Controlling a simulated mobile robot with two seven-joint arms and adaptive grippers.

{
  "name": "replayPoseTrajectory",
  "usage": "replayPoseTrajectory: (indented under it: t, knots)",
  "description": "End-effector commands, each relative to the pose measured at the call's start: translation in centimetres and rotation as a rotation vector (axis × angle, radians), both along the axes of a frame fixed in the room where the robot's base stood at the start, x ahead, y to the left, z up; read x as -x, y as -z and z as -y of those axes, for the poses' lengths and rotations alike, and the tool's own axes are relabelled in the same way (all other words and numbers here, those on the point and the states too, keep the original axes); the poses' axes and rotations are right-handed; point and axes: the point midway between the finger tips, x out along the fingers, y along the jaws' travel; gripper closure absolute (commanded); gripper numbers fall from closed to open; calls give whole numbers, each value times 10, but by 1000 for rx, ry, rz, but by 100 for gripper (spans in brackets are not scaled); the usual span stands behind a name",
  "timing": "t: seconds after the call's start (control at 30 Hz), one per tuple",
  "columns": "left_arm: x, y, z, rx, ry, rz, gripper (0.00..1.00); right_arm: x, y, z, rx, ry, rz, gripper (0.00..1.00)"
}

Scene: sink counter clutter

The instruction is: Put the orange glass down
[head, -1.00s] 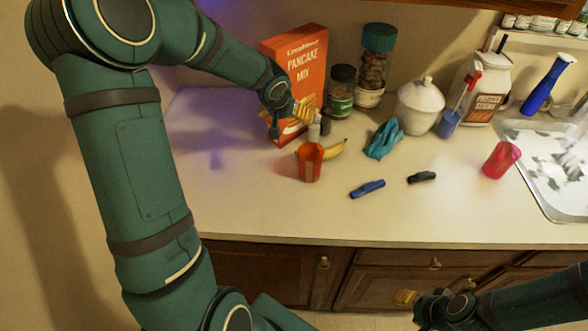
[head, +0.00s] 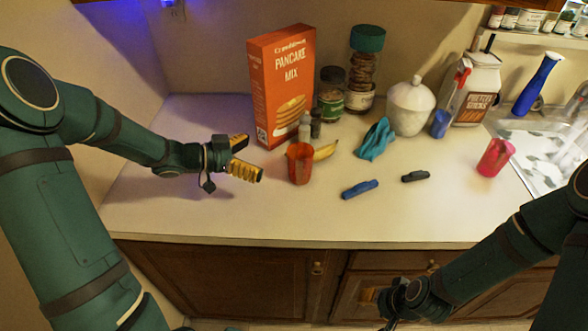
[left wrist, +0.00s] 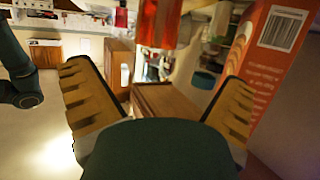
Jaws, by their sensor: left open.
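The orange glass (head: 299,165) stands upright on the counter, in front of the pancake mix box. My left gripper (head: 252,158) is to the left of the glass, apart from it, with its yellow fingers spread and nothing between them. In the left wrist view the open fingers (left wrist: 165,98) frame an empty gap, and a red-orange glass shape (left wrist: 160,22) shows at the top. My right gripper (head: 368,295) is low in front of the cabinets; its finger opening cannot be made out.
The counter's left front is clear.

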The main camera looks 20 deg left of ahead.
Motion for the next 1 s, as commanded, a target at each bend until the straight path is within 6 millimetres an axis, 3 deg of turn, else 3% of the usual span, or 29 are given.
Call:
replayPoseTrajectory:
  t: [0.3,0.67,1.0]
  knots:
    - [-35,19,45,1,1,-1,0,3,12,-1,-2,-6,-7,53]
    - [-48,26,63,-1,0,1,0,5,17,-1,-3,-9,-11,53]
    - [-70,42,96,-1,-2,0,0,9,28,-2,-5,-16,-20,53]
